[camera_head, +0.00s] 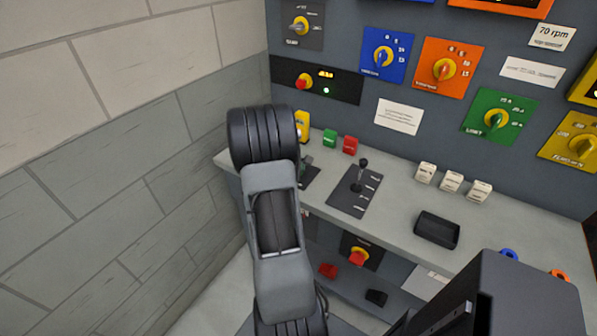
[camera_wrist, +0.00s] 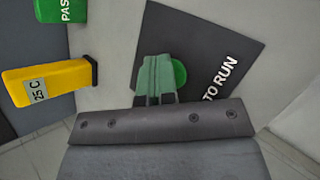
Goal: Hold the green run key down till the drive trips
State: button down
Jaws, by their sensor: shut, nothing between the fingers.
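The round green run key (camera_wrist: 179,73) sits on a dark plate (camera_wrist: 215,45) with white lettering that ends in "TO RUN". My gripper (camera_wrist: 157,62) is shut and empty, its greenish fingertips over the left part of the key in the wrist view. The fingers hide much of the key, and I cannot tell whether they touch it or whether it is pressed down. In the head view my arm hides the key; only an edge of its dark plate (camera_head: 311,178) shows on the desk.
A yellow block (camera_wrist: 45,84) marked "25 C" and a green block (camera_wrist: 62,9) stand left of the plate. A red block (camera_head: 350,145) and a lever plate (camera_head: 354,192) are close by on the desk. A black panel (camera_head: 345,85) shows a lit green lamp (camera_head: 326,90).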

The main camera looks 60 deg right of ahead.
jog(key=shift+r, duration=0.1)
jog(key=shift+r+p, duration=0.55)
jog(key=shift+r, duration=0.25)
jog(key=shift+r+p, duration=1.85)
jog(key=shift+r, duration=0.7)
